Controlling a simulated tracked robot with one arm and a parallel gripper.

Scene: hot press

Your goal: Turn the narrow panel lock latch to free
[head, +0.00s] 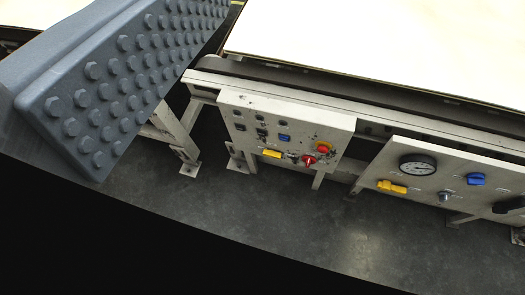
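A pale control panel (240,146), the narrower-looking of two, hangs below the machine's edge near the middle of the head view. It carries a yellow lever-like piece (272,154) at its lower middle, which may be the lock latch; its label is too small to read. A red knob (309,160) and a red-and-yellow button (323,147) sit to its right. A blue knob (284,138) and small dark switches (262,133) are above and to the left. My gripper is not in view, and nothing is seen touching the panel.
A second pale panel (420,188) at right holds a round gauge (417,165), a yellow handle (391,187), a blue knob (476,179) and a black handle (510,206). A bolted grey block (110,85) fills the upper left. Open floor (290,230) lies below the panels.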

